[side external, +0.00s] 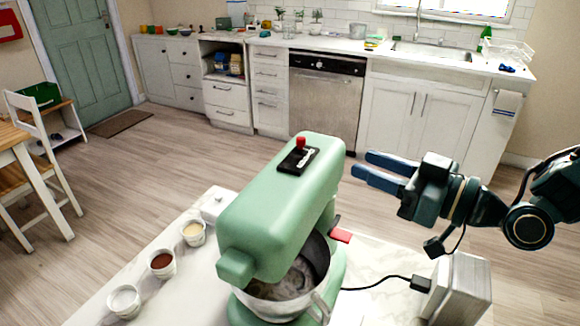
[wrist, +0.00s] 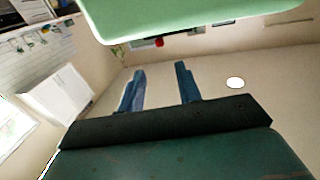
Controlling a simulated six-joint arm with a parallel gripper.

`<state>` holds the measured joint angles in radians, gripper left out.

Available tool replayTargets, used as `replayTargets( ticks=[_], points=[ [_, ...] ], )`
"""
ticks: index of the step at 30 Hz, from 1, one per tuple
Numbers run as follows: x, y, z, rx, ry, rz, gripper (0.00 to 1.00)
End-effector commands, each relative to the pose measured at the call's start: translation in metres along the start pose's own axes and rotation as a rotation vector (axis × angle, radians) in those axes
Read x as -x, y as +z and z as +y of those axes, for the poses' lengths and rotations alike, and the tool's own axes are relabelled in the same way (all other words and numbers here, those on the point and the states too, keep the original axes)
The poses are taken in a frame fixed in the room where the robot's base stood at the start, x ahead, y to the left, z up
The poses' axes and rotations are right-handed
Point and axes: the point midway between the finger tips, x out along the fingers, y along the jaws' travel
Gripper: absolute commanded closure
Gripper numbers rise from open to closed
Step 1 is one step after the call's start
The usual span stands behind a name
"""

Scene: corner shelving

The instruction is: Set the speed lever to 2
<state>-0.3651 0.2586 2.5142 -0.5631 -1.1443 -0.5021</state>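The pale green stand mixer (side external: 275,205) stands on the white counter, its head over a metal bowl (side external: 285,290). On top of the head is a black plate (side external: 298,161) with pale markings and a red knob (side external: 300,141) at its far end. A red-tipped lever (side external: 341,235) sticks out from the mixer's right side. I cannot tell for sure which is the speed lever, nor read the markings. My gripper (side external: 363,164) is open and empty, right of the head and apart from it. The wrist view shows the gripper (wrist: 160,72) with the green mixer edge (wrist: 190,15) above.
Small cups (side external: 161,262) stand on the counter left of the mixer. A white box (side external: 215,204) sits behind them. A black cord runs right to a pale block (side external: 461,288) below my arm. Open air lies between my fingers and the mixer head.

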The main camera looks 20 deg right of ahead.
Motion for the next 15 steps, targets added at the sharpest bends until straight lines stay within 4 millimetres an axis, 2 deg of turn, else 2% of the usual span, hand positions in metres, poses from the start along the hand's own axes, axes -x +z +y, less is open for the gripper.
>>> replayTargets(
  ticks=[8, 15],
  points=[
    [-0.005, 0.0, 0.0, 0.002, -0.002, -0.001, 0.66],
    [-0.019, 0.001, -0.001, 0.002, -0.004, -0.002, 0.66]
  ],
)
